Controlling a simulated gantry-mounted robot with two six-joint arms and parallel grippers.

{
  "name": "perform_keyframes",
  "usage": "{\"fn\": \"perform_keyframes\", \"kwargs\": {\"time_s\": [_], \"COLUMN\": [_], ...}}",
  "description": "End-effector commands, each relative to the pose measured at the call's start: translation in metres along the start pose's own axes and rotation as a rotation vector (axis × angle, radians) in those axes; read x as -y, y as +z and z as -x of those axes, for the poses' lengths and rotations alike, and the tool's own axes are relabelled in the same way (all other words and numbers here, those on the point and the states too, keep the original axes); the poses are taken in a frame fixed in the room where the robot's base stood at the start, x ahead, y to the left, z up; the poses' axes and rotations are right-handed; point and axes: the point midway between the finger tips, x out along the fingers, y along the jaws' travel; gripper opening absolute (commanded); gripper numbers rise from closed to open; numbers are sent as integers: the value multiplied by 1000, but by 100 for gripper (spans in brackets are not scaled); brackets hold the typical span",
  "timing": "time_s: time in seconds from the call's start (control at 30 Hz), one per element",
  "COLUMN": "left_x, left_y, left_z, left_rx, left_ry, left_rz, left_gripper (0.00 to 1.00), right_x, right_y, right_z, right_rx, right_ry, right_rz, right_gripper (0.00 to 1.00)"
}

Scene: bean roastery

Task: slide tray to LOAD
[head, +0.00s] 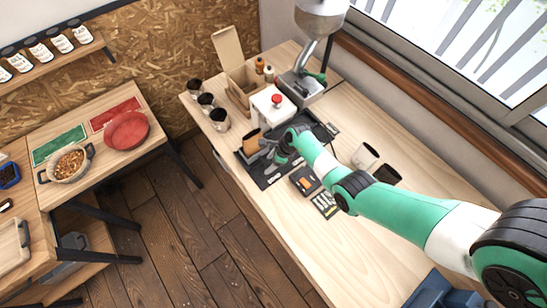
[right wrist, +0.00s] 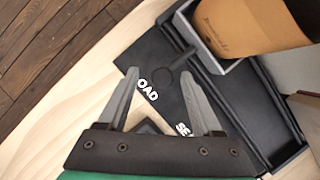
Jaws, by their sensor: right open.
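A grey tray (right wrist: 205,45) holding an upright brown kraft bag (right wrist: 250,25) sits on a black base (right wrist: 265,110) at the upper right of the right wrist view. A dark handle with a round end (right wrist: 165,75) sticks out from the tray toward my right gripper (right wrist: 160,77). That gripper is open, its fingertips on either side of the handle end. White labels on the base are partly covered; "OAD" and "SE" are readable. In the head view the bag (head: 252,143) stands left of my right gripper (head: 270,156). My left gripper is not in view.
A white machine with a red knob (head: 268,104) stands behind the base. Several dark-topped cups (head: 207,102) line the table's left edge. A small dark box (head: 305,181), a white cup (head: 365,156) and a dark container (head: 388,174) are to the right.

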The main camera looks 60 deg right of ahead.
Motion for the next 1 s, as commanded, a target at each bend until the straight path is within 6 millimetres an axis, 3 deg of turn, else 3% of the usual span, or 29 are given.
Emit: {"fn": "perform_keyframes", "kwargs": {"time_s": [0.23, 0.43, 0.6, 1.0], "left_x": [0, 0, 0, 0], "left_y": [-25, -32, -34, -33], "left_z": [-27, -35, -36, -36], "left_rx": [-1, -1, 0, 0], "left_ry": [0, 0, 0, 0], "left_rz": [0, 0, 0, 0], "left_gripper": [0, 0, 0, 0], "right_x": [0, 0, -1, 0], "right_y": [3, 2, 1, 1], "right_z": [61, 98, 109, 109], "right_rx": [2, 2, 0, 0], "right_ry": [-3, -3, 0, 0], "right_rz": [-1, 0, 1, 0], "right_gripper": [67, 67, 67, 67]}}
